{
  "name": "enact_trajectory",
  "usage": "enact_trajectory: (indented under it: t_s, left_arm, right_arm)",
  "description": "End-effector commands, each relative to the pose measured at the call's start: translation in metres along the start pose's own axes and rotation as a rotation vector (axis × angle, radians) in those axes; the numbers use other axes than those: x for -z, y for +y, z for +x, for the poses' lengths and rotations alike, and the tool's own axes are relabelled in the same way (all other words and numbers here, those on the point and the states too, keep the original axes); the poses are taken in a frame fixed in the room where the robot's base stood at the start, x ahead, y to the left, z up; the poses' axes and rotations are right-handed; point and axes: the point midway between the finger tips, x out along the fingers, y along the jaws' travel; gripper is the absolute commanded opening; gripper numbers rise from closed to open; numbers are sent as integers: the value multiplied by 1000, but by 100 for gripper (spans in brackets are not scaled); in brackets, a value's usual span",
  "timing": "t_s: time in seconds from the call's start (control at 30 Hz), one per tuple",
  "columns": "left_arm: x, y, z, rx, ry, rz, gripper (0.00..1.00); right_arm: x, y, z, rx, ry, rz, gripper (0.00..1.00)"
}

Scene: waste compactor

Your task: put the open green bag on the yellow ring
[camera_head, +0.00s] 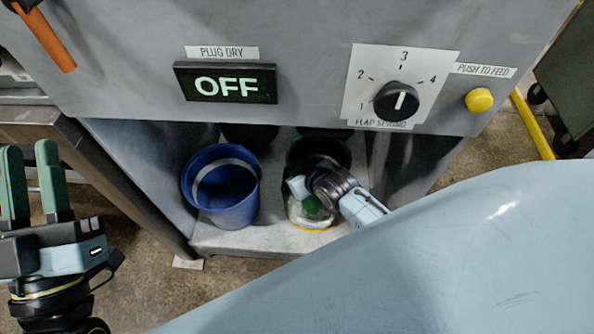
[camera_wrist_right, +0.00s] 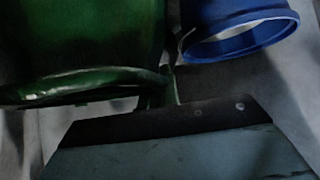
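The green bag (camera_head: 312,208) is in the compactor's lower bay, right of the blue bin, partly behind my right wrist. Its dark green upper rim (camera_head: 328,147) shows behind the wrist. A thin yellow edge (camera_head: 312,230), possibly the yellow ring, shows at the bottom of the green bag. In the right wrist view a large green surface with a rolled rim (camera_wrist_right: 85,85) fills the upper left. My left gripper (camera_head: 29,150) is open and empty at the far left.
A blue bin (camera_head: 222,190) stands left of the green bag; a blue rim also shows in the right wrist view (camera_wrist_right: 240,38). The compactor panel above has an OFF display (camera_head: 226,84), a dial (camera_head: 396,101) and a yellow button (camera_head: 479,100). A grey bench post (camera_head: 130,190) stands left.

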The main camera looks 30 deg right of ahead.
Motion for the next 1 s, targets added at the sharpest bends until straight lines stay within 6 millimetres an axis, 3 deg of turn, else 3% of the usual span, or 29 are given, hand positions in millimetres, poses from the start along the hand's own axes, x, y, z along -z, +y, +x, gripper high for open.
enact_trajectory:
  t_s: [0.03, 0.17, 0.57, 0.77, 1.0]
  left_arm:
    - [0, 0, 0, 0, 1, 0, 27]
    - [0, 0, 0, 0, 0, 0, 27]
    - [-2, 0, 1, 1, -27, 0, 27]
    - [-25, -4, 0, 10, -199, 8, 27]
    - [-62, -11, -16, 27, -464, 18, 27]
  right_arm:
    - [0, 0, 0, 0, -1, 0, 10]
    - [0, 0, 0, 0, -1, 0, 25]
    - [2, 0, -5, 0, -1, 0, 25]
    - [3, 0, -22, 0, -2, 0, 25]
    - [3, 0, -44, 0, -2, 0, 25]
